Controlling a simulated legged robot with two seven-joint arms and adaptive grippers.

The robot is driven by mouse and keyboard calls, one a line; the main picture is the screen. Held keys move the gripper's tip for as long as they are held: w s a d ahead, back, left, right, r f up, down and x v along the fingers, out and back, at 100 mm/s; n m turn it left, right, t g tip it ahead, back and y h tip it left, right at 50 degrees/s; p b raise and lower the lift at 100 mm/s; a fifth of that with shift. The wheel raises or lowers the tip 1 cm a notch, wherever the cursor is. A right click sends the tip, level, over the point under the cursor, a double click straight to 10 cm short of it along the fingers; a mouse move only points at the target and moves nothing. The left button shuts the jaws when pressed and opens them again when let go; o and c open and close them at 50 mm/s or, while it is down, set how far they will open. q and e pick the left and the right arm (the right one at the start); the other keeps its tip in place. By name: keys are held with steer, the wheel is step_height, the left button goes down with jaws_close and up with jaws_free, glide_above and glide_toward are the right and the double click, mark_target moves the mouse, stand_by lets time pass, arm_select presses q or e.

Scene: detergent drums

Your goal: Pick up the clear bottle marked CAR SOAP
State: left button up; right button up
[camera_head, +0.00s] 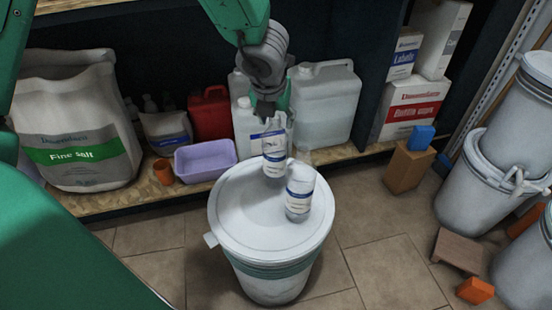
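Two small clear bottles with white-and-blue labels are at the lid of a white drum (240,222). The rear bottle (274,163) is upright, directly below my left gripper (270,112). The front bottle (299,193) stands on the lid, a little to the right and nearer. The label print is too small to read, so I cannot tell which is CAR SOAP. My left gripper points down from the top of the picture, with its tips at or near the rear bottle's top. Its fingers blend into the dark background, so their opening and any grip are unclear. My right gripper is not visible.
A low shelf behind holds a Fine Salt sack (82,150), a lilac tub (206,160), a red canister (210,115) and a large white canister (325,105). Stacked grey drums (490,185) stand at right. Wooden blocks lie on the floor between.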

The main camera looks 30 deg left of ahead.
arm_select(q)
steer(key=c, duration=0.7)
steer(key=shift+r, duration=0.1)
